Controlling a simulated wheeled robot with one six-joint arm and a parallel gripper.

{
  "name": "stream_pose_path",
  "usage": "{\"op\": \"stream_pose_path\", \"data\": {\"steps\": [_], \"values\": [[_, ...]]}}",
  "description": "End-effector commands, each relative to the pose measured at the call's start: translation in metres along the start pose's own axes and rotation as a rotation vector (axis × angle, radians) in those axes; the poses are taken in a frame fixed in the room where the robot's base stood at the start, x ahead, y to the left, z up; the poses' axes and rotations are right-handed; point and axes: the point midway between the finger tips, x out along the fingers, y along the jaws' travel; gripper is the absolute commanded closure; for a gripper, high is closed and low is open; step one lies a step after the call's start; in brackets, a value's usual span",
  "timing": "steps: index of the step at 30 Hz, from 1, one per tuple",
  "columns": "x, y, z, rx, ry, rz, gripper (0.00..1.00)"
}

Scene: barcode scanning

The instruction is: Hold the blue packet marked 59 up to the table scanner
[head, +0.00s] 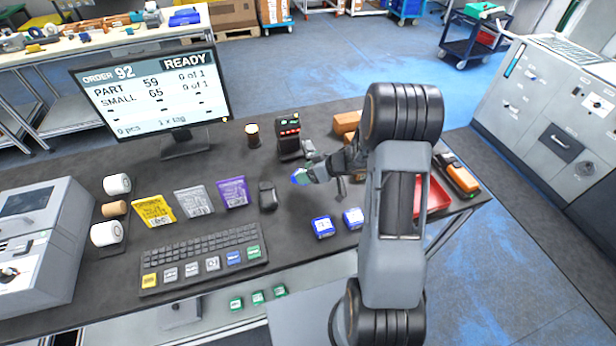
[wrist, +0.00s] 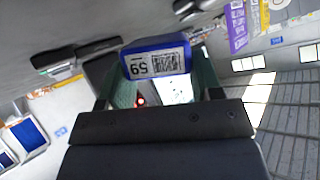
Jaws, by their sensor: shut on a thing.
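My gripper (head: 308,173) is shut on a blue packet (head: 299,177) above the table, to the right of the black mouse. In the wrist view the blue packet (wrist: 156,57) sits between the two green-lined fingers. Its white label with a barcode and the number 59 faces the wrist camera, turned upside down. The table scanner (head: 289,136), a dark upright unit with red and green lights, stands just behind the packet in the head view. The packet looks apart from it. My arm hides part of the table to the right.
Two more blue packets (head: 322,227) lie on the table nearer the front. Yellow, grey and purple bags (head: 234,192), a keyboard (head: 202,258) and a mouse (head: 267,196) are left of the gripper. A monitor (head: 153,90) reads READY, part 59, 0 of 1. A red tray (head: 432,195) is partly behind my arm.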

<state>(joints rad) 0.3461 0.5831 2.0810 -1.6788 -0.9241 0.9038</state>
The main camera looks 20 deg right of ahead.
Motion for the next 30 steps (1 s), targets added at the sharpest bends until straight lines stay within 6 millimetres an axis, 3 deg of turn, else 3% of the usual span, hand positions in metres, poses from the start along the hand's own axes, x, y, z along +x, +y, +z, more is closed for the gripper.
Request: {"op": "stream_pose_path", "data": {"steps": [9,20,23,30], "values": [[0.020,0.018,0.006,-0.001,0.001,0.001,0.69],[0.022,0.021,0.004,0.002,0.001,0.001,0.69],[0.012,0.013,0.000,0.002,0.000,0.001,0.69],[-0.035,-0.030,-0.006,0.005,0.000,0.002,0.69]]}}
